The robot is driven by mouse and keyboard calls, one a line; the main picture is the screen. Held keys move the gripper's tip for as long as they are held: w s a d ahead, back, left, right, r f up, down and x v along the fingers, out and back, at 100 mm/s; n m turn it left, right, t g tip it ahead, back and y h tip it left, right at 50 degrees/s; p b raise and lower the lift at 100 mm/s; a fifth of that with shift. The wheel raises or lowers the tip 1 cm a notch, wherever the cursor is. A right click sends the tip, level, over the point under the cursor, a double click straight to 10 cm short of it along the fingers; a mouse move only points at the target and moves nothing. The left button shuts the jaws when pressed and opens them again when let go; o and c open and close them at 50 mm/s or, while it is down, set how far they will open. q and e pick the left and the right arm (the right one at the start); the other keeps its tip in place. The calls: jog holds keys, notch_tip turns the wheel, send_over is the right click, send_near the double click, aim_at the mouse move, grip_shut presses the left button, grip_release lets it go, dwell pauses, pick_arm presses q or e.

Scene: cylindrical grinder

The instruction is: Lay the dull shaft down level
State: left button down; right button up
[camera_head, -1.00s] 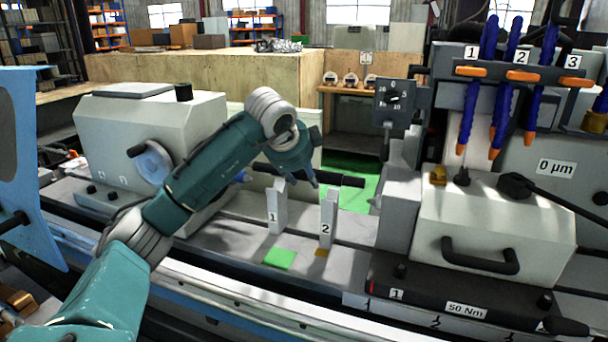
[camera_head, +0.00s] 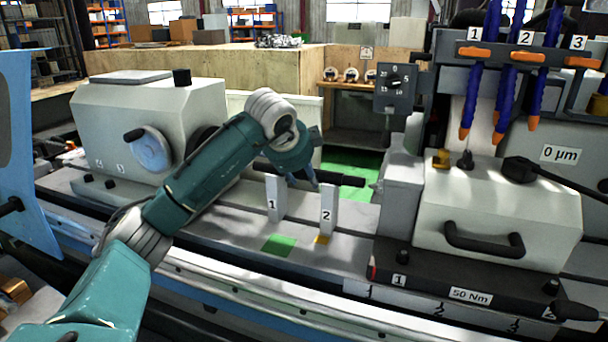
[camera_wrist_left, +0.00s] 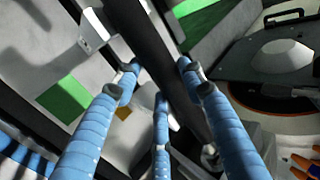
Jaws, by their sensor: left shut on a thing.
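The dark shaft (camera_head: 346,180) spans the two pale upright supports, support 1 (camera_head: 275,205) and support 2 (camera_head: 328,212), and looks nearly level. It is at or just above their tops; I cannot tell whether it touches. My left gripper (camera_head: 303,183) is shut on the shaft between the supports, partly hidden by its own wrist. In the left wrist view the dark shaft (camera_wrist_left: 155,45) runs diagonally between the blue fingers of the gripper (camera_wrist_left: 160,85). My right gripper is not in view.
A white headstock with a handwheel (camera_head: 152,149) stands left and a white handled housing (camera_head: 497,215) right. Blue coolant hoses (camera_head: 505,75) hang at upper right. A green patch (camera_head: 279,245) and a small yellow patch (camera_head: 321,239) lie on the machine bed.

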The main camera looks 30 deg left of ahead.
pick_arm(q)
jog(key=shift+w+r, duration=0.1)
jog(key=shift+r, duration=0.3)
jog(key=c, duration=1)
grip_release()
jog(key=shift+s+d+f, duration=0.1)
jog(key=shift+s+f, duration=0.15)
jog(key=shift+f, duration=0.35)
jog(key=shift+s+r, duration=0.1)
jog(key=shift+r, duration=0.25)
jog(key=v, duration=1.2)
jog(key=shift+r, duration=0.2)
